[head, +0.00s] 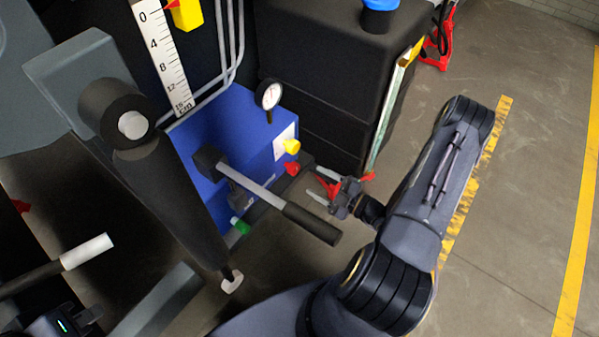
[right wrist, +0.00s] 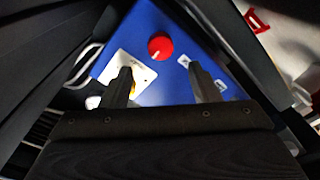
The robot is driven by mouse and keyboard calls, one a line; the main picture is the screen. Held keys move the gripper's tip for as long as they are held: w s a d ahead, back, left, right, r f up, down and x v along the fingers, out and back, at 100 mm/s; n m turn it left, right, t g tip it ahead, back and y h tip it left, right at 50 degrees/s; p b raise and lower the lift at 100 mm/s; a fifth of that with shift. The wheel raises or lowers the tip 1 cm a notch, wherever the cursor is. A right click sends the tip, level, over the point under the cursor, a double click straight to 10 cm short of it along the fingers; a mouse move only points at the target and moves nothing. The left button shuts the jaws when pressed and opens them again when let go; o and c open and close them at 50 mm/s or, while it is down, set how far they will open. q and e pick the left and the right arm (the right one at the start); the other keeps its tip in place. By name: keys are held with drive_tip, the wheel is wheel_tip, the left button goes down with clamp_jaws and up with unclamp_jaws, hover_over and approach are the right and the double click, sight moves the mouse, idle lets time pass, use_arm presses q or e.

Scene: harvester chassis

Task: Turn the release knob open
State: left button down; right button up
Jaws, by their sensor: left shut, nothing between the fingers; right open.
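A round red knob (right wrist: 160,46), which looks like the release knob, sits on the blue block in the right wrist view, with a small pale mark near its lower edge. In the head view the red knob (head: 292,168) is on the blue block's right side. My right gripper (head: 322,186) is open just right of it, apart from it. In the right wrist view its two dark fingers (right wrist: 160,70) are spread, with the knob beyond and between them. My left gripper (head: 68,322) is partly in view at the lower left corner; it is shut and empty.
The blue block (head: 200,140) carries a gauge (head: 269,94), a yellow knob (head: 291,146) and a green part (head: 239,226). A lever with a black grip (head: 312,224) juts out near my right gripper. A black cabinet (head: 320,65) stands behind. Open floor lies right.

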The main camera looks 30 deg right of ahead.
sight(297, 170)
drive_tip(key=b+x, duration=0.1)
drive_tip(key=x, duration=0.6)
drive_tip(key=shift+w+a+f, duration=0.1)
drive_tip(key=shift+w+f, duration=0.05)
drive_tip(key=shift+w, duration=0.2)
drive_tip(key=c, duration=1)
